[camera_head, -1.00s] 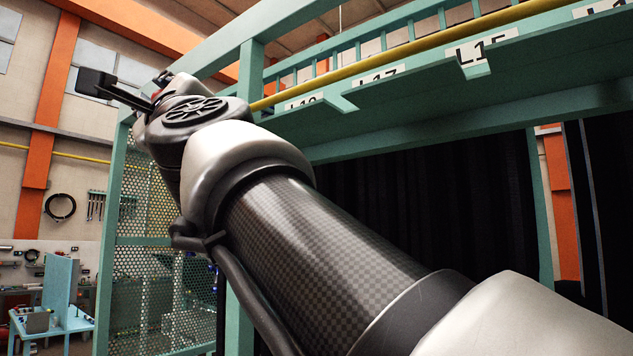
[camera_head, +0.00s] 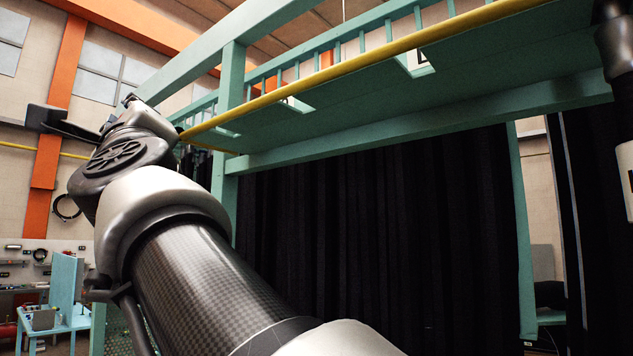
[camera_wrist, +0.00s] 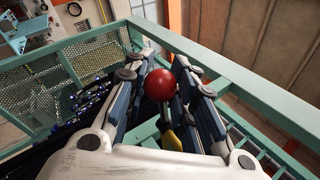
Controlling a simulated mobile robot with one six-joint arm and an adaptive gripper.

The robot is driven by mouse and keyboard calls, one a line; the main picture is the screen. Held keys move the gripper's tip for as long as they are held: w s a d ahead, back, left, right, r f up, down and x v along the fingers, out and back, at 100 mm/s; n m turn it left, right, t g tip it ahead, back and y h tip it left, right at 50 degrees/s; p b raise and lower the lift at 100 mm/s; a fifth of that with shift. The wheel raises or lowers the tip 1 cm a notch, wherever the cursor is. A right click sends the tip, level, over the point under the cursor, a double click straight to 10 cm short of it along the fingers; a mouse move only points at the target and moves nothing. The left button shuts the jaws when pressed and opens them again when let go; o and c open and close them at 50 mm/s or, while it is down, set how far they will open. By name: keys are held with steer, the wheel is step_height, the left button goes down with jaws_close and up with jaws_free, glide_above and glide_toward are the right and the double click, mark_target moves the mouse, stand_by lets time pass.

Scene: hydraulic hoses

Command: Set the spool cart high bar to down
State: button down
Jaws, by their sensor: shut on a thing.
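The spool cart's high bar (camera_head: 400,52) is a long yellow rod along the front of the teal overhead frame. In the head view it slopes from my wrist at the left up to the top right. In the wrist view a red ball knob (camera_wrist: 160,84) sits between the blue-padded fingers of my gripper (camera_wrist: 163,68), which is shut on it. A short yellow piece (camera_wrist: 172,141) shows just below the knob, with its lower part hidden by my gripper's body. In the head view my wrist hides the fingers and the knob.
Teal posts (camera_head: 230,85) and a cross beam (camera_head: 400,130) of the cart stand close to my arm. A perforated teal panel (camera_wrist: 30,90) lies at the left in the wrist view. A blue bench (camera_head: 62,300) stands far left.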

steer(key=shift+w+a+f+g, duration=0.15)
steer(key=shift+a+f+g, duration=0.15)
steer(key=shift+f, duration=0.15)
steer(key=c, duration=1.6)
jaws_free()
steer(key=shift+s+d+r, duration=0.1)
steer(key=shift+s+d, duration=0.15)
steer(key=o, duration=0.3)
steer(key=shift+w+a, duration=0.1)
steer(key=shift+r, duration=0.15)
steer(key=shift+d, duration=0.2)
